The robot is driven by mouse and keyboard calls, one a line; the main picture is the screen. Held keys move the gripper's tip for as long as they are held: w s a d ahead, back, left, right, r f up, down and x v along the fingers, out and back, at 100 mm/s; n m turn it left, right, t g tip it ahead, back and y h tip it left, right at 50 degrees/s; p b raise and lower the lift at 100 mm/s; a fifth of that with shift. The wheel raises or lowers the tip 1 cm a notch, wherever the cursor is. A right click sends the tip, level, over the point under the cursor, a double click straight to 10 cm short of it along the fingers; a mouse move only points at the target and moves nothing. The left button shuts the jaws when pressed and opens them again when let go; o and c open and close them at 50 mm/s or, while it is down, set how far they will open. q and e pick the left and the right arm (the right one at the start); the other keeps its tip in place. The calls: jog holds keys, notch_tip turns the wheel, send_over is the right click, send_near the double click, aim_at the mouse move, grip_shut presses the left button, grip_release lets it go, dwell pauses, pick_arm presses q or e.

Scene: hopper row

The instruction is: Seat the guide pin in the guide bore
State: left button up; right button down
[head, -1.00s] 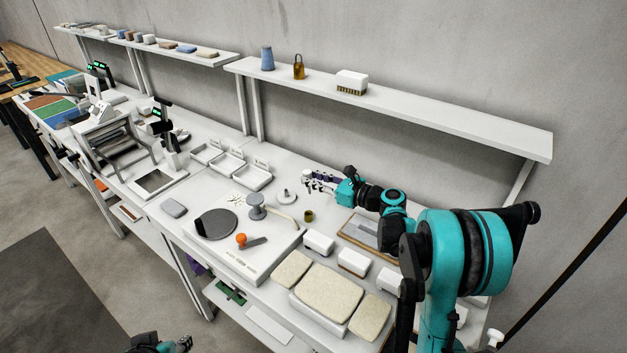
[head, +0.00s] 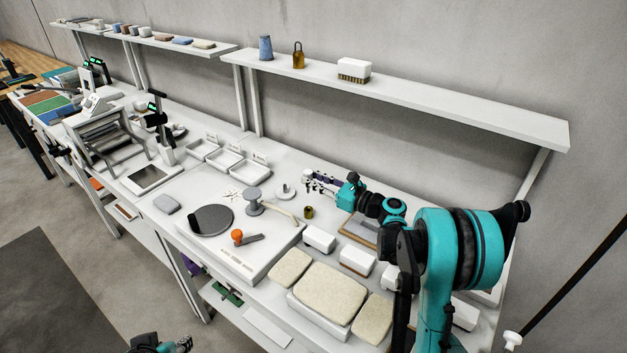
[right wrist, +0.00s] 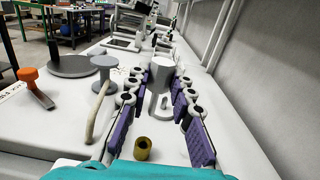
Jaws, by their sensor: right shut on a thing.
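My right gripper (head: 311,182) is over the bench behind the work plate. In the right wrist view its purple-padded fingers (right wrist: 165,92) are shut on a pale grey cylinder (right wrist: 161,73), which I take for the guide pin. Its narrower lower part overlaps a white disc, so I cannot tell whether they touch. The white disc with a raised middle (head: 285,191) stands on the bench. A brass sleeve (head: 308,212) with a dark opening stands near the gripper; it also shows in the right wrist view (right wrist: 142,148). I cannot tell which part has the guide bore. My left gripper (head: 184,343) is low at the bottom edge, its jaws unclear.
A white work plate (head: 262,262) carries a dark disc (head: 212,219), a grey spool-shaped post (head: 254,203) and an orange-knobbed lever (head: 238,236). White trays (head: 245,174) lie further left. White blocks (head: 318,239) and beige pads (head: 330,290) fill the front. A shelf (head: 430,98) runs above.

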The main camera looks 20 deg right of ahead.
jog(key=shift+f+b, duration=2.1)
jog(key=shift+f, duration=0.65)
jog(key=shift+f+b, duration=0.65)
jog(key=shift+b, duration=0.2)
